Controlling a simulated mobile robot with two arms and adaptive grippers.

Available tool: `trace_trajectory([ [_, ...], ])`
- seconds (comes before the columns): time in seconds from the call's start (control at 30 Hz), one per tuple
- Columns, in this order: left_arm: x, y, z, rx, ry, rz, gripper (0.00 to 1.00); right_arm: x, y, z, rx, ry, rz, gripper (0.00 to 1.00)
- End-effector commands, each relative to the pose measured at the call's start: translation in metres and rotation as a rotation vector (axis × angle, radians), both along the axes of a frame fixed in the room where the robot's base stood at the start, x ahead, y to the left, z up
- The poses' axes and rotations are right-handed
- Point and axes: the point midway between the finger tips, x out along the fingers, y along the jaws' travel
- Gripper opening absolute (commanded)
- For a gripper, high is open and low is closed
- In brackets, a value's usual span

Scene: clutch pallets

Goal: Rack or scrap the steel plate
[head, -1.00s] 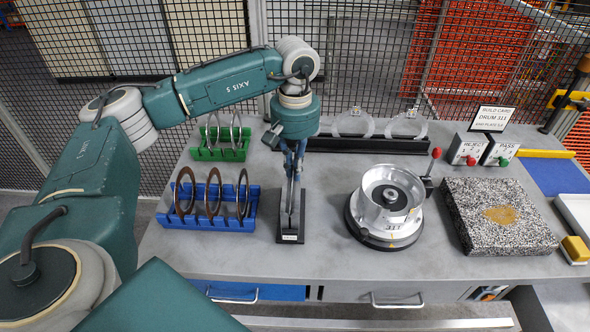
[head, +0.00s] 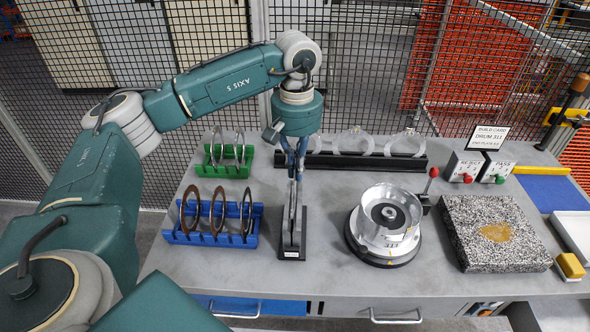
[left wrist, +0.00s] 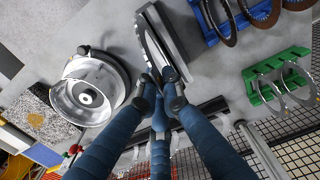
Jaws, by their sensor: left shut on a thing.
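My left gripper (head: 297,160) reaches straight down over the narrow black stand (head: 292,252). It is shut on a thin steel plate (head: 298,205), seen nearly edge-on in the stand's slot. The left wrist view shows the fingertips (left wrist: 163,88) at the plate's near edge, with the plate (left wrist: 152,45) along the stand. I cannot tell whether the plate still touches the stand's bottom. A green rack (head: 222,170) holds upright grey steel rings. A round silver drum (head: 372,238) stands right of the stand. The right gripper is not in view.
A blue rack (head: 212,238) holds brown rings. A black rack (head: 380,161) at the back holds clear rings. Right are REJECT (head: 465,166) and PASS (head: 496,167) button boxes, a build card (head: 491,135) and a speckled slab (head: 495,258). Mesh fencing stands behind the bench.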

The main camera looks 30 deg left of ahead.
Motion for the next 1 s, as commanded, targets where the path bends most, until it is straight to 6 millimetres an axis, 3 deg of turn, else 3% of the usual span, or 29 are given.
trace_trajectory([
  [0.53,0.0,-0.001,0.034,-0.001,-0.001,0.0,0.0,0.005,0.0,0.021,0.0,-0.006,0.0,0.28],
  [1.0,0.0,0.0,0.037,0.0,0.001,0.0,0.0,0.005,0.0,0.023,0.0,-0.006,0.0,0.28],
])
